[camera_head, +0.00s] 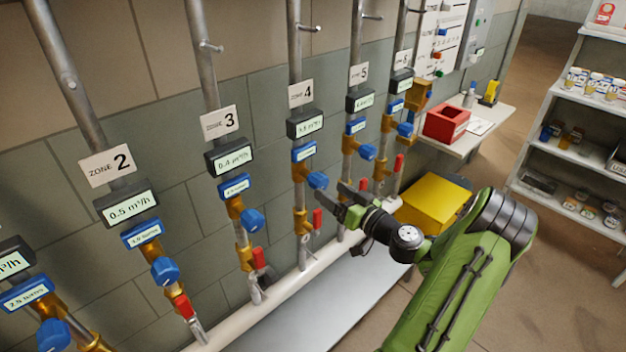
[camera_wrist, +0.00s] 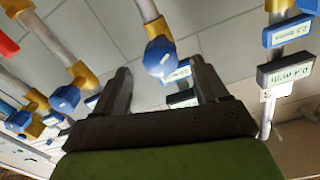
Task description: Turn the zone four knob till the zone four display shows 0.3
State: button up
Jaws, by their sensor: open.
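The zone four knob (camera_head: 318,180) is blue and sits on the pipe under the "ZONE 4" sign (camera_head: 301,93). The zone four display (camera_head: 305,123) is a dark box with a pale screen; its first digit is too small to read surely. My gripper (camera_head: 334,200) is open, just right of and below the knob. In the wrist view a blue knob (camera_wrist: 159,55), apparently the zone four one, lies beyond and between my open fingers (camera_wrist: 160,85). The fingers do not appear closed on it.
The zone three knob (camera_head: 252,221) and zone five knob (camera_head: 367,152) stand on neighbouring pipes. A red-handled lever (camera_head: 317,219) is just below my gripper. A yellow box (camera_head: 436,203) and a shelf with a red bin (camera_head: 446,124) are to the right.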

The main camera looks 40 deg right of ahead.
aim_at(313, 180)
jog(key=w, duration=0.8)
jog(key=c, duration=1)
jog(key=m, duration=0.4)
jog(key=shift+m+p, duration=0.3)
jog(key=shift+p, duration=0.1)
jog(key=shift+m+p, duration=0.6)
jog(key=shift+m, duration=1.3)
jog(key=shift+a, duration=0.1)
